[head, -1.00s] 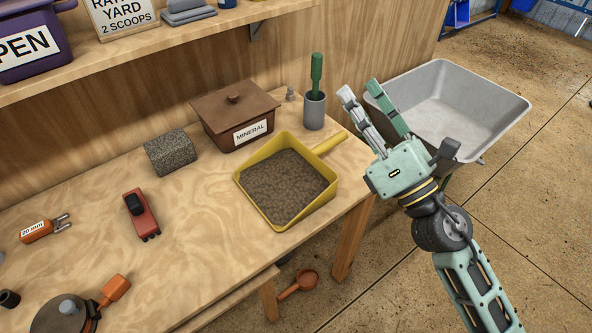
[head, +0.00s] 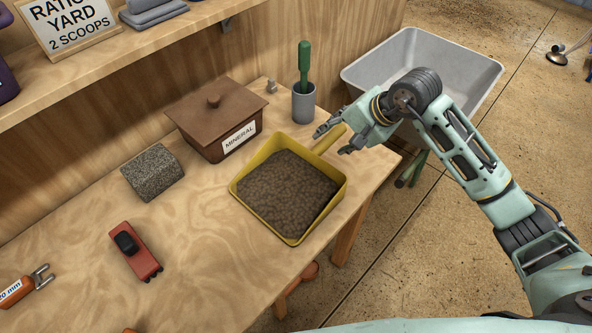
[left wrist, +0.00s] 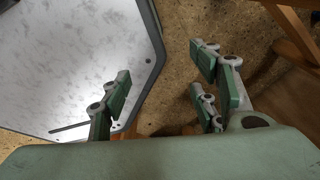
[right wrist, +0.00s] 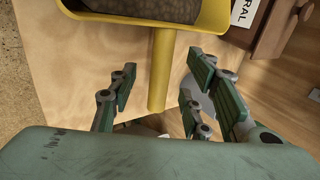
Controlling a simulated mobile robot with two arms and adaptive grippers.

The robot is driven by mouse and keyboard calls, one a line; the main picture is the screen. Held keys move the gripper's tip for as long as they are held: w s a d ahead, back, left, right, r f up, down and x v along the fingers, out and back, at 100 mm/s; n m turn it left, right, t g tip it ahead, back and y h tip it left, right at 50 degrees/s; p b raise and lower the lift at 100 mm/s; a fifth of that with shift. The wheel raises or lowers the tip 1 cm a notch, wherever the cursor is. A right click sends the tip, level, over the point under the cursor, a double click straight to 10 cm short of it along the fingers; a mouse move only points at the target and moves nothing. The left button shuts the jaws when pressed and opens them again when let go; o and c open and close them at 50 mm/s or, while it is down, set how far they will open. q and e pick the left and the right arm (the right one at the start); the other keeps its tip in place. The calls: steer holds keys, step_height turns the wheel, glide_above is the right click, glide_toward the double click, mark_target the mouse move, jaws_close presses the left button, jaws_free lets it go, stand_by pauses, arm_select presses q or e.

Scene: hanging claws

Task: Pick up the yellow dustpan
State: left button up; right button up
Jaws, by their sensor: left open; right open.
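The yellow dustpan (head: 238,188) lies on the wooden bench, its pan filled with brown granular material. Its handle (head: 329,139) points to the back right. My right gripper (head: 332,137) is open at the handle's end. In the right wrist view the dustpan (right wrist: 160,70) has its handle running down between the spread fingers of my right gripper (right wrist: 155,105), with gaps on both sides. My left gripper (left wrist: 160,95) is open and empty in the left wrist view, over the floor area; it is outside the head view.
A grey cup (head: 303,102) with a green-handled tool stands just behind the handle. A brown lidded box (head: 205,125) labelled MINERAL is left of it. A grey wheelbarrow tray (head: 385,62) stands beyond the bench's right end.

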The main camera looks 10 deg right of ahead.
mark_target(328, 142)
steer(key=p+x, duration=0.1)
steer(key=x, duration=0.4)
steer(key=shift+a, duration=0.15)
steer(key=shift+w+f, duration=0.15)
steer(key=shift+f, duration=0.15)
jaws_close()
